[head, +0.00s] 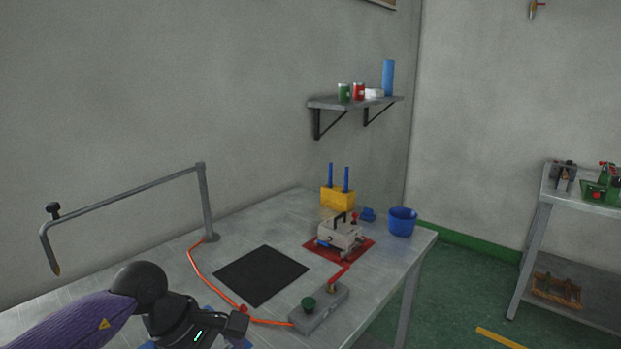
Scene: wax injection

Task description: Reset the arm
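My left arm, with a purple sleeve and black joints, comes in from the lower left over the near side of the table (225,256). Its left gripper (238,325) is at the bottom edge of the head view, left of a grey control box (318,308) with a green knob. The gripper's fingers are small and partly cut off, so its opening is unclear. A bit of blue shows beneath it. My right gripper does not show in the head view.
A black mat (261,275) and an orange cable (200,272) lie mid-table. A metal mould (340,236) stands on a red mat (365,248), near a blue bucket (402,222) and yellow holder (337,198). A grey bent pole (205,200) rises at the back left.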

